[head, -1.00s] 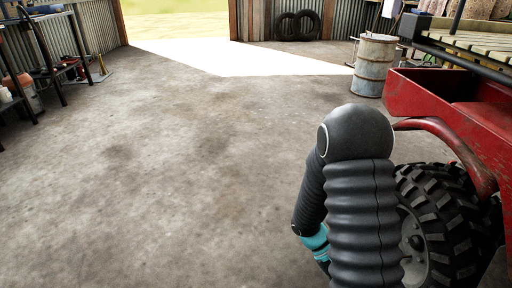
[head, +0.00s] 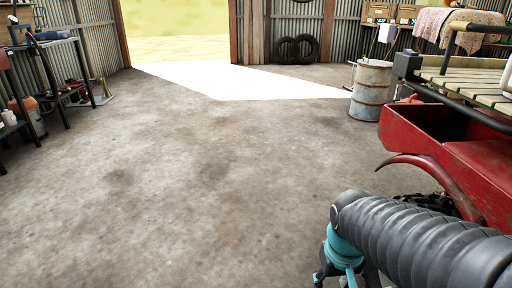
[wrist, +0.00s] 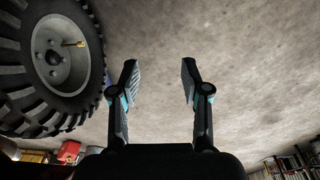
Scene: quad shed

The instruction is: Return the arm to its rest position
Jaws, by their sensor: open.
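My gripper (wrist: 156,82) shows in the wrist view with its two fingers apart and nothing between them. Bare concrete floor lies beyond the fingertips. In the head view my arm reaches in from the lower right, in front of the red quad (head: 430,145). The gripper end hangs low there, cut off by the bottom edge, so its fingers are not clear in that view. A black quad tyre (wrist: 52,62) fills the upper left of the wrist view, beside the left finger and apart from it.
A rusty drum (head: 371,90) stands beyond the quad. Two tyres (head: 297,49) lean on the back wall. A workbench (head: 45,45) with tools stands at the far left. The concrete floor (head: 190,190) in the middle is clear to the open doorway.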

